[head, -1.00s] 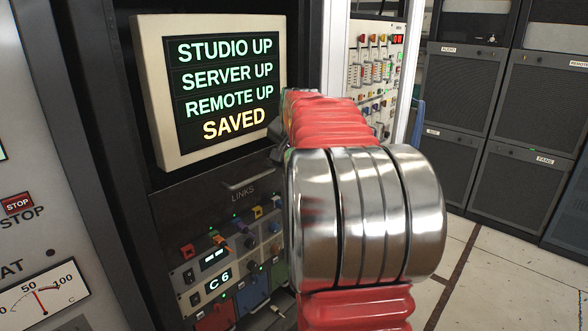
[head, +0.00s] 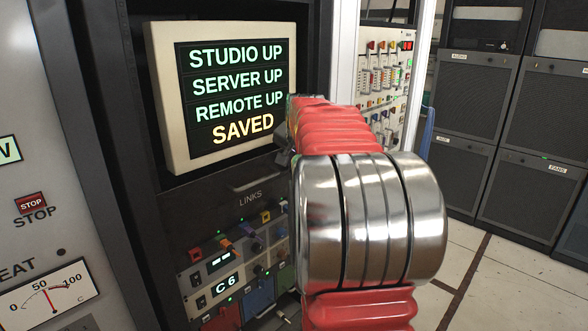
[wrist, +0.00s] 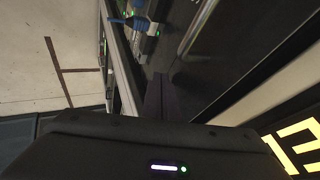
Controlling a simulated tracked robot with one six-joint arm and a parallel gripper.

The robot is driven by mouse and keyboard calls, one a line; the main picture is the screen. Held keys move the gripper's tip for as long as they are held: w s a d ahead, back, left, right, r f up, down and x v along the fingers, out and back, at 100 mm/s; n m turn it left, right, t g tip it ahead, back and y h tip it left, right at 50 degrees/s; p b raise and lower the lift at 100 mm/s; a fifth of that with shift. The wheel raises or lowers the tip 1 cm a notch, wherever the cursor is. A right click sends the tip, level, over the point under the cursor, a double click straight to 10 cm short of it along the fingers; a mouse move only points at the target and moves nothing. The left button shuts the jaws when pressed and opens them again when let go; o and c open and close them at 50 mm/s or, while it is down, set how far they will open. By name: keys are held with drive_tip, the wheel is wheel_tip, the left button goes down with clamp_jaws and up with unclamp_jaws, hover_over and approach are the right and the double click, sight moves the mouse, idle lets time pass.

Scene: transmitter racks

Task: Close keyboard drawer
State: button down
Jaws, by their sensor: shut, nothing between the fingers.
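The dark drawer front (head: 235,190) with a pale handle (head: 255,183) lies below the monitor in the head view, above the LINKS label. It looks about flush with the rack and no keyboard shows, but my arm hides its right end. My gripper (wrist: 160,92) shows in the wrist view as dark fingers, shut and empty, close to a dark panel with a silver bar handle (wrist: 198,28). Whether the fingertips touch the panel I cannot tell. In the head view my red and chrome arm covers most of the gripper.
The monitor (head: 235,92) reads STUDIO UP, SERVER UP, REMOTE UP, SAVED. Below the drawer is a patch panel (head: 235,270) with coloured plugs. A grey panel with a STOP button (head: 30,203) stands at left. Dark cabinets (head: 530,130) stand at right beyond open floor (head: 500,285).

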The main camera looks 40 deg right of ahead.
drive_tip(key=s+a+r, duration=0.3)
drive_tip(key=s+r, duration=0.5)
drive_tip(key=shift+a, duration=0.2)
idle(0.7)
drive_tip(key=s+a+f+n+g+y, duration=0.1)
drive_tip(key=s+a+f+n, duration=0.4)
drive_tip(key=a+f, duration=0.5)
drive_tip(key=s+a+f+n+y, duration=0.1)
drive_tip(key=s+a+f+n, duration=0.1)
drive_tip(key=a, duration=0.7)
drive_tip(key=s+a+f+n+y, duration=0.1)
drive_tip(key=s+a+f+n, duration=0.2)
drive_tip(key=a, duration=0.7)
drive_tip(key=s+a+f+n+y, duration=0.1)
drive_tip(key=s+a+f+n, duration=0.2)
drive_tip(key=s+a+n, duration=0.3)
drive_tip(key=a, duration=0.4)
drive_tip(key=shift+a+t, duration=0.2)
drive_tip(key=shift+t, duration=0.1)
